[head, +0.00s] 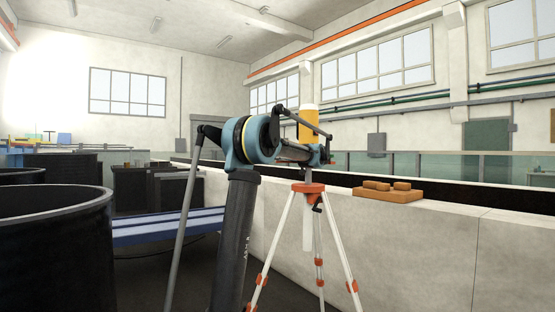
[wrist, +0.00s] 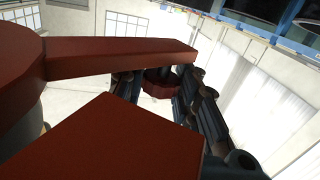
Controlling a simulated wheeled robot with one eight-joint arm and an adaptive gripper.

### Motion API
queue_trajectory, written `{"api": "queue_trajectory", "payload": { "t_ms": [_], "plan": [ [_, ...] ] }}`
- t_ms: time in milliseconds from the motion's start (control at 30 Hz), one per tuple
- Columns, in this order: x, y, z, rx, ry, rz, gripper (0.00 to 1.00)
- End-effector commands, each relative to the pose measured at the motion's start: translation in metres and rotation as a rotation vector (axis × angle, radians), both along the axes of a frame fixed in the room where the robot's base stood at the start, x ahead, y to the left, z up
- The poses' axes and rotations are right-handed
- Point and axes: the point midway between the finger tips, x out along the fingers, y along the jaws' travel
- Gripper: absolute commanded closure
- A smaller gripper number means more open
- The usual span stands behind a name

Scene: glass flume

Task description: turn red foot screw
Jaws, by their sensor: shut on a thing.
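The red foot screw (wrist: 160,84) is a small dark red knob in the middle of the wrist view. My gripper (wrist: 155,92) has its dark fingers on both sides of the knob and is shut on it. In the head view my gripper (head: 322,156) is just above the orange-red tripod head (head: 308,189), beside the lower part of a yellow instrument with a white top (head: 308,122). The foot screw cannot be made out there. Large dark red parts (wrist: 110,60) fill the left and front of the wrist view close to the camera.
The tripod (head: 279,240) stands on spread white legs in front of a long pale wall (head: 420,235). A wooden board with blocks (head: 388,194) lies on the wall's top at the right. A large black tank (head: 55,250) is at the left, near a blue bench (head: 165,228).

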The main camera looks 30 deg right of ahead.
Motion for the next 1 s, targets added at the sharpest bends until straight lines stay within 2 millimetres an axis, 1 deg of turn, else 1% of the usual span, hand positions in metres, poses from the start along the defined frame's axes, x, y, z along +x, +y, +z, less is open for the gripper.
{"api": "queue_trajectory", "payload": {
  "t_ms": [233,600,633,667,700,1000],
  "plan": [
    [0.001,-0.0001,-0.0002,0.0,0.0,0.038,0.96],
    [0.001,0.0001,-0.0001,0.0,0.0,0.04,0.96],
    [0.001,0.0001,0.0,0.0,0.0,0.04,0.68],
    [0.001,0.0001,0.0,0.0,0.0,0.04,0.61],
    [0.0009,0.0001,0.0,0.0,0.0,0.04,0.52],
    [0.0002,-0.0001,0.0001,0.0,0.0,0.04,0.51]
  ]
}}
